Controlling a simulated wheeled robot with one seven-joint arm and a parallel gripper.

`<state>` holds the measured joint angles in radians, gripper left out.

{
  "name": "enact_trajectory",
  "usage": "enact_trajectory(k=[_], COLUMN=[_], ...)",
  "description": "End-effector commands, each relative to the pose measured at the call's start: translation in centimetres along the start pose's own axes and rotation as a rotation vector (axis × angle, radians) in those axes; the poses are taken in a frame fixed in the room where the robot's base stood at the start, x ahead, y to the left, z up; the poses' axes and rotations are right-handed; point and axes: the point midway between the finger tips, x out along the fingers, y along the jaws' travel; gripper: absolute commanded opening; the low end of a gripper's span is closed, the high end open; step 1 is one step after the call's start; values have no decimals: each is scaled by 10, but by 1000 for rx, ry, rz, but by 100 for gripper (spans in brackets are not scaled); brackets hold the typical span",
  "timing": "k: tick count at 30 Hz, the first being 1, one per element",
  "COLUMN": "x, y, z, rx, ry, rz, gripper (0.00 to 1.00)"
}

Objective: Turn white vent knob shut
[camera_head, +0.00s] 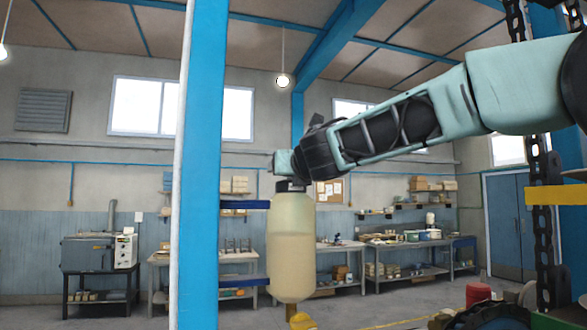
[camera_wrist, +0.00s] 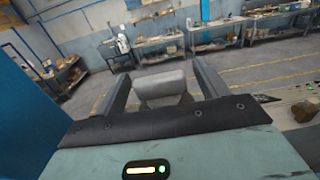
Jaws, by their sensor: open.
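My gripper (camera_wrist: 160,72) is open in the wrist view, with one dark finger on each side of a pale grey-white block. This block looks like the vent knob (camera_wrist: 165,86). It sits between the fingers, with a gap visible on both sides. I cannot tell which way the knob is turned. In the head view my arm reaches in from the right, and its hand ends above a pale, translucent upright vessel (camera_head: 291,245). The vessel has a dark top (camera_head: 290,186). My fingertips and the knob cannot be made out there.
A blue post (camera_head: 203,160) stands close, left of the vessel. Behind are workbenches (camera_head: 405,243) and a box-shaped oven (camera_head: 98,251). A grey panel with small controls (camera_wrist: 300,108) shows at the wrist view's right edge. Open floor lies beyond the knob.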

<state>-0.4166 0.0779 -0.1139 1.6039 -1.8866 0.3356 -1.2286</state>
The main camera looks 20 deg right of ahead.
Motion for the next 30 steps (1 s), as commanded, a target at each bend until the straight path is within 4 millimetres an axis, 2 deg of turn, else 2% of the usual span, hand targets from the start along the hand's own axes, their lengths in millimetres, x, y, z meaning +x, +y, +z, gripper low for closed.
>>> enact_trajectory(k=[4,8,23,30], x=[-10,-33,-151,-162], y=[0,0,0,2], z=[-1,-2,-3,-5], rx=[3,3,2,3], ry=[-1,-2,-4,-11], rz=[2,2,1,-3], gripper=[73,73,73,73])
